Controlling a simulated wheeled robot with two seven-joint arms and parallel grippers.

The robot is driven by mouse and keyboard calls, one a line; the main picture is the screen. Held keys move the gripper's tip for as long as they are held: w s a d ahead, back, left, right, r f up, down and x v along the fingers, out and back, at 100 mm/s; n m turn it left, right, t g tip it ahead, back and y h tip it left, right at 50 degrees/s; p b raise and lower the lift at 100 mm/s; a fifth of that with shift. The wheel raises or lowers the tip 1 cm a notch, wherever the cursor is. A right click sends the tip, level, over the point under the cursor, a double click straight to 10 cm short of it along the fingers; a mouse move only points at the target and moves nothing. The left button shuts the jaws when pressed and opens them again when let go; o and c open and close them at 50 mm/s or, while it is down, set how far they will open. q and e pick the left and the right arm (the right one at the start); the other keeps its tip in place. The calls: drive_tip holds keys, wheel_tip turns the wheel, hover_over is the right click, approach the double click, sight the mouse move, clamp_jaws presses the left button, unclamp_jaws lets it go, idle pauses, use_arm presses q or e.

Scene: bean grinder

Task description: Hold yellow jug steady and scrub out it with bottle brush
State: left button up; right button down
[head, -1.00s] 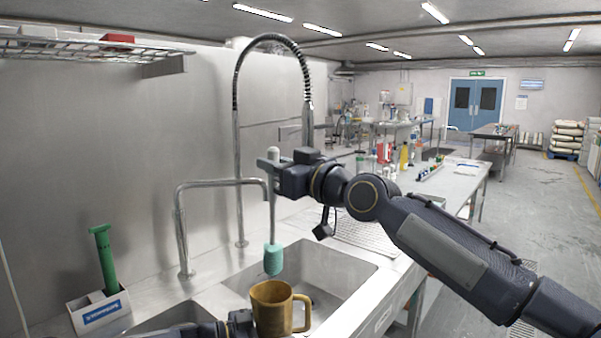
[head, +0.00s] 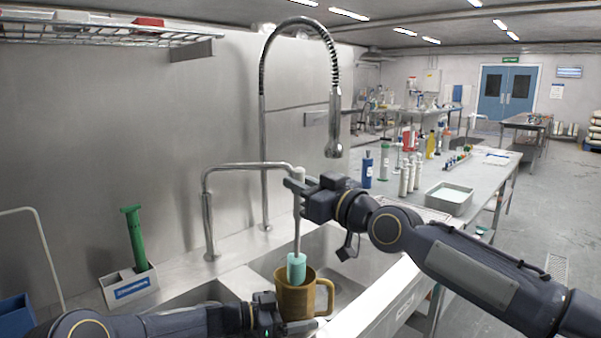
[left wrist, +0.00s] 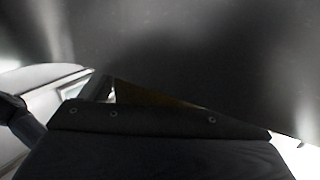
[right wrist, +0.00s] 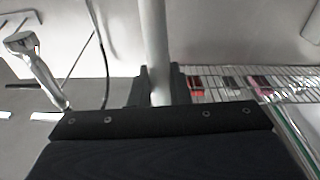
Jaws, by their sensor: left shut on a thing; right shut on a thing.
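The yellow-brown jug (head: 293,297) is upright over the sink in the head view, its handle to the right. My left gripper (head: 282,324) is shut on the jug, low on its body. My right gripper (head: 298,186) is above it, shut on the upright shaft of the bottle brush (head: 297,235). The brush's teal head (head: 297,265) points down, and its lower end is at the jug's mouth, hidden behind the near rim. In the right wrist view the pale shaft (right wrist: 154,50) stands between the fingers. The left wrist view is mostly dark and shows little of the jug.
A tall spring-hose tap (head: 264,130) and a lower bent spout (head: 207,205) stand behind the sink (head: 355,262). A green brush (head: 134,235) sits in a white holder (head: 130,287) at left. Bottles and a grey tub (head: 449,199) stand on the counter at right.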

sight(299, 232)
drive_tip(key=shift+f, duration=4.65)
drive_tip(key=shift+f, duration=0.6)
drive_tip(key=shift+d, duration=0.1)
